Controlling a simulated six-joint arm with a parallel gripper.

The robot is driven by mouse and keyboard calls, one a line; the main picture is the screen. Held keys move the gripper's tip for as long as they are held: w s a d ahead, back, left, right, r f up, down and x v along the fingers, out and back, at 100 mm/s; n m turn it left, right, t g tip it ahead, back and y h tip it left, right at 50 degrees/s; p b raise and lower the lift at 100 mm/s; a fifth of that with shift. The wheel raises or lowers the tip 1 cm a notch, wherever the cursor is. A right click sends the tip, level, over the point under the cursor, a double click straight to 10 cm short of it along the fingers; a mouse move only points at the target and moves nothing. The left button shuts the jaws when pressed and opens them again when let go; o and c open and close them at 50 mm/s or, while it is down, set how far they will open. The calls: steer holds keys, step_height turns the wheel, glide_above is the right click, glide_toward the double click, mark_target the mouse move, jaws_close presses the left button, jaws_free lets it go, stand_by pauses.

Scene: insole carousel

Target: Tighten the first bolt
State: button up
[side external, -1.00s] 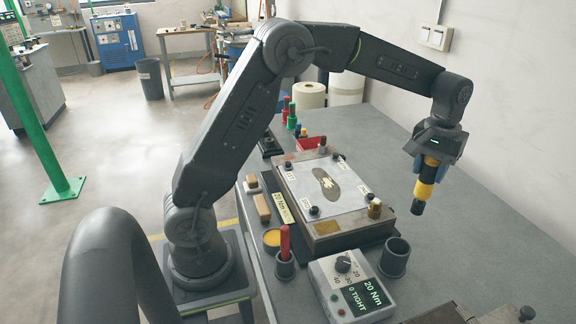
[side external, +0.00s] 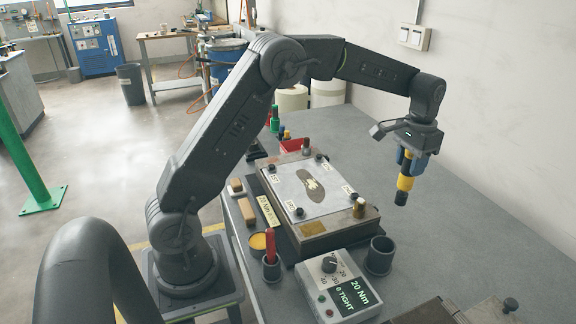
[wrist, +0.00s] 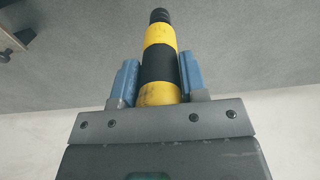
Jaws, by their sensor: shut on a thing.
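My gripper (side external: 407,162) is shut on a yellow-and-black striped driver (side external: 404,183), held above the bench to the right of the fixture. In the wrist view its blue fingers (wrist: 158,78) clasp the driver's striped body (wrist: 160,40), with the dark tip pointing away. The tip touches nothing. The pale plate (side external: 325,198) carries a dark insole-shaped cavity (side external: 311,184) and a dark bolt at each corner, such as the front left one (side external: 299,212). Small labels sit by the bolts; I cannot read them surely.
A torque controller (side external: 337,287) reads 20 Nm and 0 TIGHT. An empty dark cup (side external: 380,256) stands right of it. A red-handled tool (side external: 270,247) stands front left.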

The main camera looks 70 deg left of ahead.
steer(key=shift+r, duration=0.1)
steer(key=s+a+r+n, duration=0.2)
steer(key=s+a, duration=0.3)
steer(key=a, duration=0.3)
steer(key=s+a+r+n, duration=0.1)
steer(key=s+a+r, duration=0.2)
steer(key=s+a, duration=0.45)
steer(key=s+a+r+n, duration=0.2)
steer(key=s+a+n, duration=0.1)
steer(key=s+a, duration=0.6)
steer(key=s, duration=0.4)
steer(key=shift+a, duration=0.25)
steer(key=shift+f, duration=3.35)
stand_by(1.0)
